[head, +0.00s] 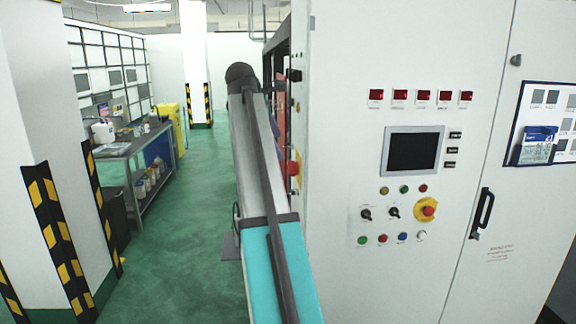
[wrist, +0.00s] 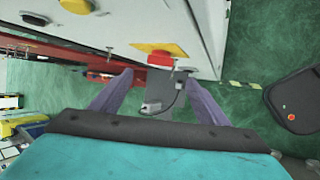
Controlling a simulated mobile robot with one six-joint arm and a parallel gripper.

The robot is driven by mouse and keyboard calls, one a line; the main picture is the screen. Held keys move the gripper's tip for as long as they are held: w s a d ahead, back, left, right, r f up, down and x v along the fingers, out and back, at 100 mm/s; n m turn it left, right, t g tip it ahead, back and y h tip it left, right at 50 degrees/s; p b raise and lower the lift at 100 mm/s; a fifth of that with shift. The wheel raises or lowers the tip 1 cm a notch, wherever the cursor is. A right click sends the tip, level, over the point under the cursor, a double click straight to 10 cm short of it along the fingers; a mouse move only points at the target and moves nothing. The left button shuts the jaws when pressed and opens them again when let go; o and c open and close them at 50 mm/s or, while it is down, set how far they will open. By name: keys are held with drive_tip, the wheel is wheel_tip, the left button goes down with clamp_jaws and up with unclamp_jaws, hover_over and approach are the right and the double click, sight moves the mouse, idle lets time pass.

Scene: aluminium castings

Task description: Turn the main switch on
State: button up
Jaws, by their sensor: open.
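The main switch appears to be the red handle on a yellow plate on the cabinet's narrow left side. In the head view it (head: 293,169) is small and seen edge-on beside my arm. In the wrist view the red handle (wrist: 160,58) lies just beyond the fingertips, roughly midway between them. My gripper (wrist: 158,78) is open and empty, with one finger to each side of the handle's line. I cannot tell whether the fingers touch it, or which way the handle is turned. My gripper's fingers are not clearly visible in the head view.
The white cabinet front (head: 420,50) carries a dark screen (head: 413,151), several buttons and a red emergency stop (head: 428,210) on yellow. A workbench (head: 128,148) stands at left behind a striped pillar (head: 60,235). Green floor (head: 185,240) is clear between.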

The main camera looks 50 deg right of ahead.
sight(291, 167)
drive_tip(key=shift+p+x, duration=2.25)
drive_tip(key=shift+x, duration=4.1)
drive_tip(key=shift+c, duration=0.2)
